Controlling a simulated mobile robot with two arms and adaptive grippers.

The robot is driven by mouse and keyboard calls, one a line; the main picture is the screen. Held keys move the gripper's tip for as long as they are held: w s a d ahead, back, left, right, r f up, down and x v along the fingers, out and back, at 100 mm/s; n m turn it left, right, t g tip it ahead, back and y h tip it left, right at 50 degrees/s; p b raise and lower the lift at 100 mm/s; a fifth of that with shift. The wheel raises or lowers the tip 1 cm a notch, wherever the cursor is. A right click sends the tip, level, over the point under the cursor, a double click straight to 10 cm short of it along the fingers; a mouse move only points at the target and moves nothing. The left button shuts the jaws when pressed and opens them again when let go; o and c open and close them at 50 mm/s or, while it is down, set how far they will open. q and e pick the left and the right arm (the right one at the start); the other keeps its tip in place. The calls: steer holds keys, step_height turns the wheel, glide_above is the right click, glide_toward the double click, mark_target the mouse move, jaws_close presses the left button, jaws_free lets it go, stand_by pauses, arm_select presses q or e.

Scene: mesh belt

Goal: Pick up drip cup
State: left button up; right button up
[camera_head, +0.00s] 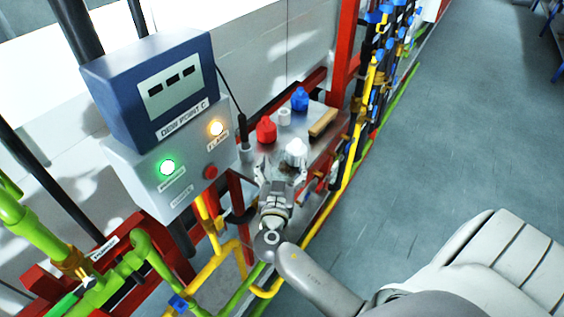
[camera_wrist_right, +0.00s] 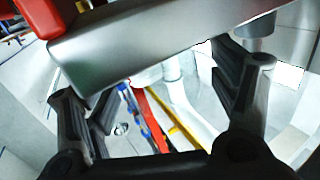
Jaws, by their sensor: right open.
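Two small cup-like things show in the head view: a whitish one (camera_head: 285,116) on the metal shelf (camera_head: 318,150), between the red and blue bottles, and a grey one (camera_head: 247,154) at the shelf's left end. I cannot tell for sure which is the drip cup. My right gripper (camera_head: 281,168) is open at the shelf's near edge, with a white-topped item (camera_head: 296,148) just beyond its fingers. In the right wrist view the open fingers (camera_wrist_right: 165,95) stand apart with nothing held between them, and the silver shelf edge (camera_wrist_right: 150,42) crosses beyond them. My left gripper is out of view.
A red bottle (camera_head: 266,130), a blue bottle (camera_head: 300,99) and a brown brush-like block (camera_head: 323,122) crowd the shelf. A blue-grey control box (camera_head: 150,85) stands left. Pipes (camera_head: 350,180) run along the shelf's right. Open floor (camera_head: 460,130) lies right.

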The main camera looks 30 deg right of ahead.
steer(key=shift+w+d, duration=0.35)
steer(key=shift+w, duration=0.1)
steer(key=c, duration=1)
steer(key=shift+a, duration=0.1)
steer(key=shift+r, duration=0.1)
